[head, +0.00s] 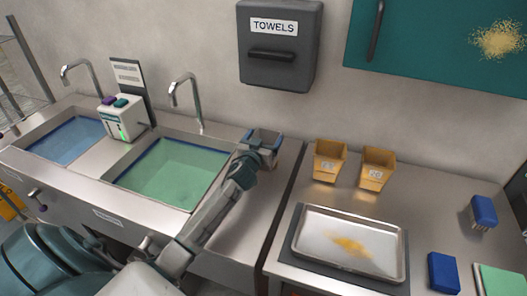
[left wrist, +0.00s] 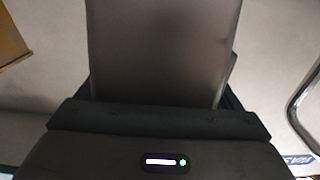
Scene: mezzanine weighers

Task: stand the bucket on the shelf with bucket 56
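My left gripper (head: 262,143) reaches past the right end of the sinks. Its dark fingers lie on both sides of a grey bucket (head: 266,134), which looks gripped and upright near the wall. In the left wrist view, the bucket's plain grey-brown wall (left wrist: 163,50) fills the space in front of the gripper. Two tan buckets (head: 329,161) and (head: 377,168) stand on the steel counter to the right. Their number labels are too small to read surely, so I cannot tell whether one is bucket 56. My right gripper is out of view.
A steel tray (head: 391,273) with yellow powder lies before the tan buckets. The left has a tap (head: 184,88) and sinks with blue and green water (head: 172,172). A towel dispenser (head: 277,72) and teal cabinet (head: 430,50) hang above.

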